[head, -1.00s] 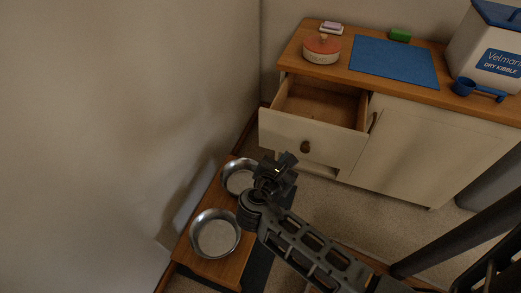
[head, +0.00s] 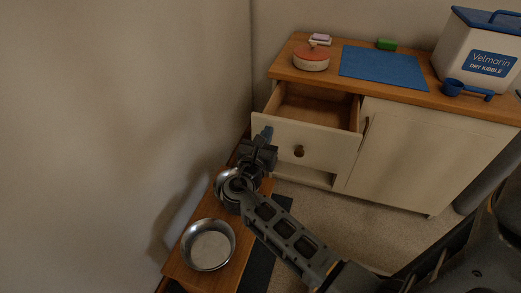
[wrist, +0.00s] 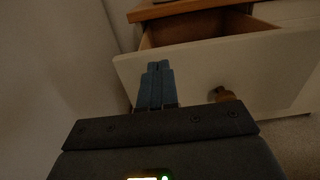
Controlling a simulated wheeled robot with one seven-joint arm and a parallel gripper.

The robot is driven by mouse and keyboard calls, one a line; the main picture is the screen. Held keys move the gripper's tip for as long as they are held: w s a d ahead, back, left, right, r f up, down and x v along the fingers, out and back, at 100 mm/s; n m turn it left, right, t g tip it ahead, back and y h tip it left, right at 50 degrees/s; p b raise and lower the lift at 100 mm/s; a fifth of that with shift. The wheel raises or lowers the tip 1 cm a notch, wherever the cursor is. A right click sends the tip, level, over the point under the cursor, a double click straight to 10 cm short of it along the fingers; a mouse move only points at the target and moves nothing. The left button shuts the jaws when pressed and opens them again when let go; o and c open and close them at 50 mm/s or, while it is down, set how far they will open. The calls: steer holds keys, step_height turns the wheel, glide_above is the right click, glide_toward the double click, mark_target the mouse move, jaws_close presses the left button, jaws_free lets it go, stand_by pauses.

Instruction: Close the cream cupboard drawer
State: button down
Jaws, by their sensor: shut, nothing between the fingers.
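The cream cupboard (head: 405,155) stands against the back wall with a wooden top. Its drawer (head: 330,144) is pulled out at the upper left, and its wooden inside looks empty. The drawer has a round brown knob (head: 299,151), which also shows in the wrist view (wrist: 224,95). My gripper (head: 265,134) is shut and empty, at the left part of the drawer front. In the wrist view its blue-grey fingertips (wrist: 158,68) overlap the drawer front (wrist: 255,65), left of the knob. I cannot tell whether they touch it.
A wooden stand (head: 190,272) with two steel bowls, one bare in front (head: 208,245), is at the lower left. The left wall is close to my gripper. A blue mat (head: 383,67), a red-lidded pot (head: 311,58) and a kibble bin (head: 476,60) stand on the cupboard top.

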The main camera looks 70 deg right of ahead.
mark_target(274, 120)
steer(key=shift+w+d, duration=0.15)
steer(key=shift+d, duration=1.7)
steer(key=shift+d, duration=0.55)
steer(key=w+d, duration=0.1)
steer(key=d, duration=1.6)
steer(key=shift+w+d+b, duration=0.2)
steer(key=shift+d+b, duration=0.15)
steer(key=shift+b, duration=0.05)
steer(key=shift+a, duration=0.1)
